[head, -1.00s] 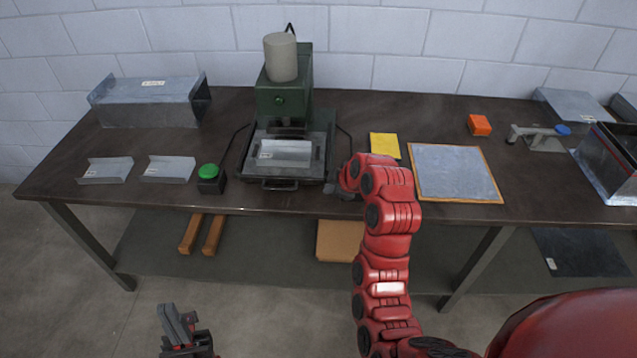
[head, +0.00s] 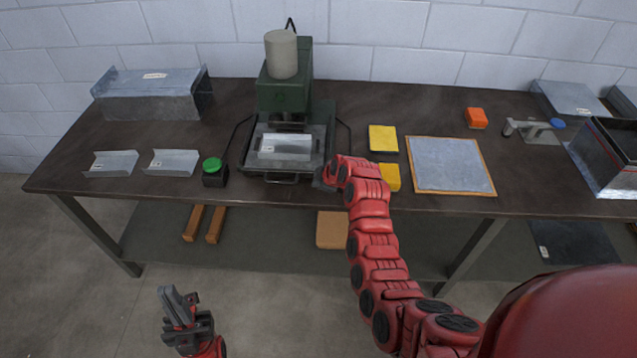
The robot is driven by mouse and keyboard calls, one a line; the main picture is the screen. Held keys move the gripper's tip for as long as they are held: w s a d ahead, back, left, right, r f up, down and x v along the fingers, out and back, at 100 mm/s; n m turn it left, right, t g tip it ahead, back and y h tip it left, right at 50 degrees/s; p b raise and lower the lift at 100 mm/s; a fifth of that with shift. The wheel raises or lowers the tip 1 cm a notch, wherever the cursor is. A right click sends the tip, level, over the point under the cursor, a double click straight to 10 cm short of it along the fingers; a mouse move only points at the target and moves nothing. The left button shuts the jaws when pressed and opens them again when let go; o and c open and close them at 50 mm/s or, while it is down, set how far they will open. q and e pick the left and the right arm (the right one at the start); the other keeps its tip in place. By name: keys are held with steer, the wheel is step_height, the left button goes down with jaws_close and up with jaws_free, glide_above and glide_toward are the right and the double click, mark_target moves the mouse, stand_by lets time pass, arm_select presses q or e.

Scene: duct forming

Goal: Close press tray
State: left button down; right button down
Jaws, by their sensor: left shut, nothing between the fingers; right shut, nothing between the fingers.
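The green press (head: 285,95) stands at the back of the bench with a grey cylinder on top. Its tray (head: 258,168) sticks out at the front, with a bent metal piece (head: 285,147) lying on it and a handle (head: 282,178) along its front edge. My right gripper (head: 326,180) is at the end of the red arm, just right of the tray's front corner. It is shut and empty, partly hidden by the arm; I cannot tell if it touches the tray. My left gripper (head: 168,292) is shut and empty, low in front of the bench, away from the press.
A green button box (head: 213,172) stands left of the tray, with two formed metal pieces (head: 110,163) beyond it. Yellow blocks (head: 383,138) and a framed grey sheet (head: 450,165) lie right of my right arm. A large duct piece (head: 155,95) stands at back left.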

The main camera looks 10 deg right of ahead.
steer(key=shift+w+d+p, duration=0.25)
steer(key=shift+w+p, duration=0.05)
steer(key=shift+w, duration=0.55)
steer(key=shift+w+f+b, duration=0.1)
steer(key=shift+f+b, duration=0.05)
steer(key=shift+b, duration=0.2)
steer(key=w+b, duration=0.1)
steer(key=b, duration=0.1)
steer(key=w+d+b, duration=0.1)
steer(key=b, duration=0.2)
steer(key=w+b, duration=0.2)
steer(key=shift+d+f+b, duration=0.15)
steer(key=shift+f+b, duration=0.15)
steer(key=shift+w+d+r+b, duration=0.1)
steer(key=shift+w+r+b, duration=0.15)
steer(key=shift+b, duration=0.1)
steer(key=shift+s+r, duration=0.1)
steer(key=shift+r, duration=0.3)
